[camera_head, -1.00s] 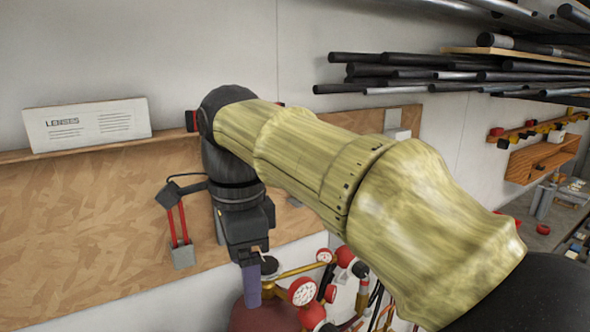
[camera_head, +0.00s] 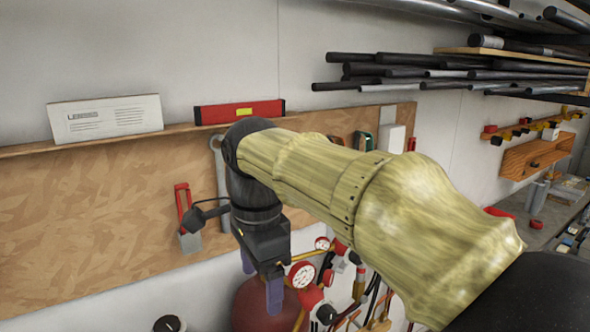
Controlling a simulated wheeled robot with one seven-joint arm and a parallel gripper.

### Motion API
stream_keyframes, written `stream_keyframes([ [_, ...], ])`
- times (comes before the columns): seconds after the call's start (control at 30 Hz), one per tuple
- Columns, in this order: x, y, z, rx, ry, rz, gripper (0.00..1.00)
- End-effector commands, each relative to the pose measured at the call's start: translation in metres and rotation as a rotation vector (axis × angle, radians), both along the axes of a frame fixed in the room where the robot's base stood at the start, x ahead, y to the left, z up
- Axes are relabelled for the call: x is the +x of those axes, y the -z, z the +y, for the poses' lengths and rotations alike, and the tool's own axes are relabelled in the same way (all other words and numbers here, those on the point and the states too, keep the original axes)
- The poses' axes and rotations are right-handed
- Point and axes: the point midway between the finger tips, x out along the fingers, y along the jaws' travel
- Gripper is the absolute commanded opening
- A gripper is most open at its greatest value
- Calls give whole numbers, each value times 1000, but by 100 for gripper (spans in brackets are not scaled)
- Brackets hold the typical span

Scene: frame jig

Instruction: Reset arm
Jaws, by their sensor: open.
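My gripper (camera_head: 261,284) points down at the end of my arm, in front of the wooden wall board (camera_head: 95,215). Its two purple fingers are apart, and no held thing shows between them. It hangs in front of a dark red tank (camera_head: 255,310) with gauges, on the picture's near side of it. How far it is from the tank I cannot tell.
A red level (camera_head: 238,111) and a white sign (camera_head: 105,118) sit on the board's top ledge. A red-handled tool (camera_head: 184,215) hangs on the board. Dark pipes (camera_head: 420,72) lie on a rack at upper right. A pressure gauge (camera_head: 302,275) is close right of my gripper.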

Motion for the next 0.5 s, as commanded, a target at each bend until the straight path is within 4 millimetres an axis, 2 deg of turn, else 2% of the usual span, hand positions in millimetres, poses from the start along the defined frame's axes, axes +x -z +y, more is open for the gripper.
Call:
stream_keyframes([
  [0.27, 20, 52, -33, 3, -174, -32, 77],
  [0.5, 29, 127, -90, -11, -443, -88, 77],
])
